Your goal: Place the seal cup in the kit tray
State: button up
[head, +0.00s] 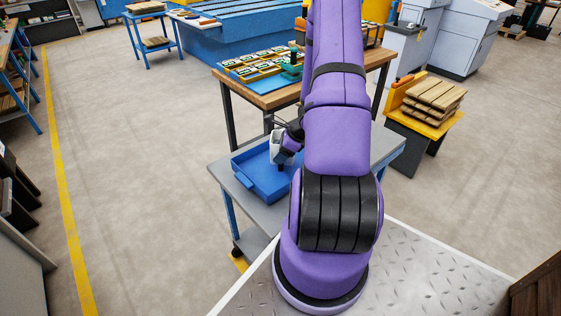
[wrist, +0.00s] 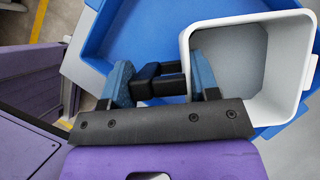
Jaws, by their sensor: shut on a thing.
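The seal cup (wrist: 235,65) is a pale grey, open-topped, rounded square cup with a black handle-like piece (wrist: 160,80) on its left side. The cup looks empty. The blue tray (head: 268,190), which looks like the kit tray, lies on a grey cart; its blue rim (wrist: 100,40) shows around the cup in the wrist view. The cup is over the tray; I cannot tell whether it touches the floor. My arm hides the tray's right part.
The grey cart top (head: 228,180) has a narrow free strip around the tray. Behind it stands a wooden table (head: 243,91) with a yellow card tray (head: 265,62). A yellow-topped stand with stacked boards (head: 435,95) is at right.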

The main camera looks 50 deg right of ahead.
jog(key=shift+f, duration=1.95)
jog(key=o, duration=1.5)
jog(key=shift+f, duration=0.1)
